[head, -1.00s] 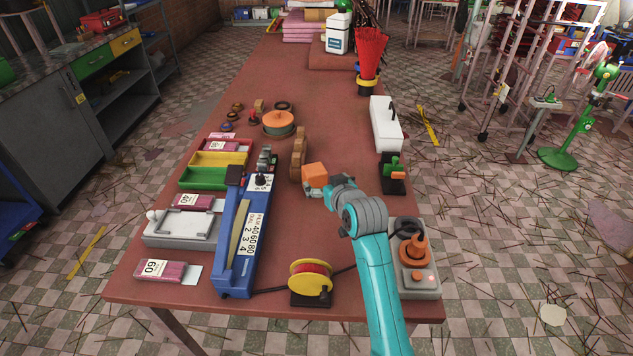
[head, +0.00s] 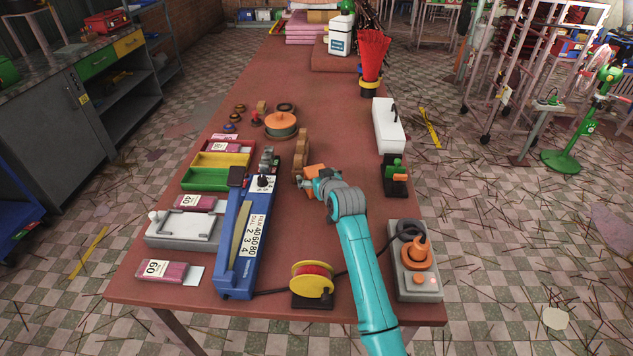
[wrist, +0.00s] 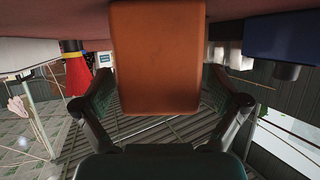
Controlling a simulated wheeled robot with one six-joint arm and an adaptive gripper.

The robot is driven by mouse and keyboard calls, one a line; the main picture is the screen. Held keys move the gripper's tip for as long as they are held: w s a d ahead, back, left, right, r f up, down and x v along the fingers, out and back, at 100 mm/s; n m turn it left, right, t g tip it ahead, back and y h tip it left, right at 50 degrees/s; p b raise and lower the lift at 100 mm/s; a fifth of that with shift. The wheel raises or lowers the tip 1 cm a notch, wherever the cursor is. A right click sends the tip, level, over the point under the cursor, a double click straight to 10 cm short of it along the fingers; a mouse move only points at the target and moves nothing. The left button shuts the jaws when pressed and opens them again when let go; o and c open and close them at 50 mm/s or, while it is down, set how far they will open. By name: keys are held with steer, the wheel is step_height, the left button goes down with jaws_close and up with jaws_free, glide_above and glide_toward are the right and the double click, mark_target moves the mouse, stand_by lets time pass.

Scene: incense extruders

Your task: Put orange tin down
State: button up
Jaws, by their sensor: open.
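The orange tin (head: 314,170) is a box shape on the red table, just right of the brown wavy rack. In the wrist view the orange tin (wrist: 155,60) fills the upper middle, its top end against the red table surface. My gripper (head: 317,183) is beside the tin in the head view and hides part of it. In the wrist view my gripper (wrist: 155,95) is open, with one finger on each side of the tin. Whether the fingers still touch it is not clear.
The brown wavy rack (head: 301,155) stands close left of the tin. The blue sealer (head: 243,240) lies farther left. A white box (head: 387,126) and a green-and-orange device (head: 395,176) stand right. A yellow reel (head: 312,285) is in front.

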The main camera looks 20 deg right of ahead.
steer(key=c, duration=1.5)
steer(key=shift+w+r, duration=0.1)
